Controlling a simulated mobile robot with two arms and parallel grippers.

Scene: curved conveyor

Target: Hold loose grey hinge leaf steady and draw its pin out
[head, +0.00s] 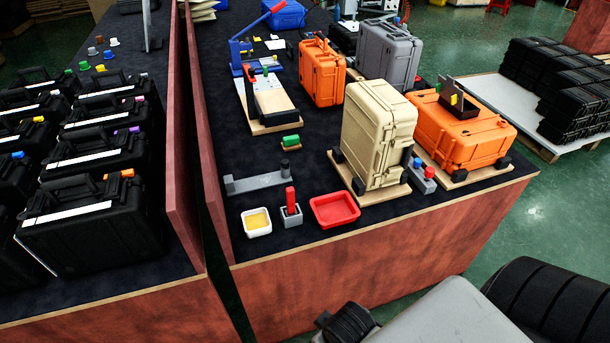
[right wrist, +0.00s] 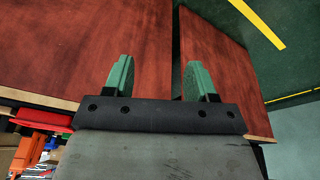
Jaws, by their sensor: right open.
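A flat grey bar, which looks like the loose hinge leaf (head: 258,184), lies on the dark tabletop in the head view, left of the beige case. My left gripper is in neither view.
A yellow-filled white tray (head: 257,222), a red-handled tool in a grey block (head: 291,214) and a red tray (head: 335,209) line the front edge. The beige case (head: 376,135) stands right of the leaf. A green block (head: 290,142) lies behind it. Orange cases stand farther right and back.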

